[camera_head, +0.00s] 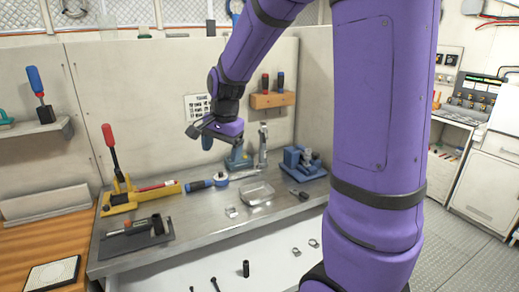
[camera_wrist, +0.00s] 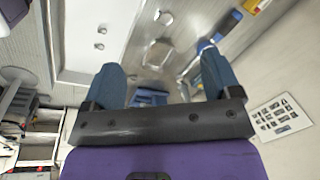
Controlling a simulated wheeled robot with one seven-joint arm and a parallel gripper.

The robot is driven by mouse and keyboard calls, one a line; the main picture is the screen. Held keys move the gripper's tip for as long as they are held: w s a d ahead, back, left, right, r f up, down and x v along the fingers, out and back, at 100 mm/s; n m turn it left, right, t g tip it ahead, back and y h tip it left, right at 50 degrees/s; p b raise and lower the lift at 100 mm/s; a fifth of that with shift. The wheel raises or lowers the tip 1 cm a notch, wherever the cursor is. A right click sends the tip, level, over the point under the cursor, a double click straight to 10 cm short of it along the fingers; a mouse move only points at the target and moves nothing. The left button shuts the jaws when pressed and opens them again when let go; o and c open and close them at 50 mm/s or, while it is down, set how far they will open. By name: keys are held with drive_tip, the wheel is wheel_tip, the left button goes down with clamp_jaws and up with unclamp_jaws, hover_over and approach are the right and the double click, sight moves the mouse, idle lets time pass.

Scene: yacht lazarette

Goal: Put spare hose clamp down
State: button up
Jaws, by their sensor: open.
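My gripper (camera_head: 207,137) hangs in the air above the back of the steel workbench (camera_head: 196,232). Its two blue fingers stand wide apart in the wrist view (camera_wrist: 163,78), with nothing held between them. A small metal clamp-like piece (camera_head: 232,212) lies on the bench by the front left of a shallow clear dish (camera_head: 257,193); it also shows in the wrist view (camera_wrist: 163,17). Two more small clamp-like pieces, one (camera_head: 296,252) and another (camera_head: 313,243), lie on the white surface below the bench front. I cannot tell which piece is the spare.
A blue vise-like tool (camera_head: 300,162) stands at the bench's right rear. A yellow holder (camera_head: 140,195) with a red-handled tool and a dark tray (camera_head: 135,242) occupy the left. A wooden screwdriver rack (camera_head: 272,100) is on the back wall.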

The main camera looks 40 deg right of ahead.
drive_tip(key=s+a+r+n+t, duration=0.1)
drive_tip(key=s+a+r+n, duration=0.1)
drive_tip(key=s, duration=0.5)
drive_tip(key=s+a+r+n+t, duration=0.1)
drive_tip(key=s+a+r+n, duration=0.2)
drive_tip(key=s+n, duration=0.4)
drive_tip(key=s+a+r+n+t, duration=0.1)
drive_tip(key=s+r+n, duration=0.3)
drive_tip(key=s, duration=0.5)
drive_tip(key=shift+a+r, duration=0.45)
drive_tip(key=shift+a, duration=0.2)
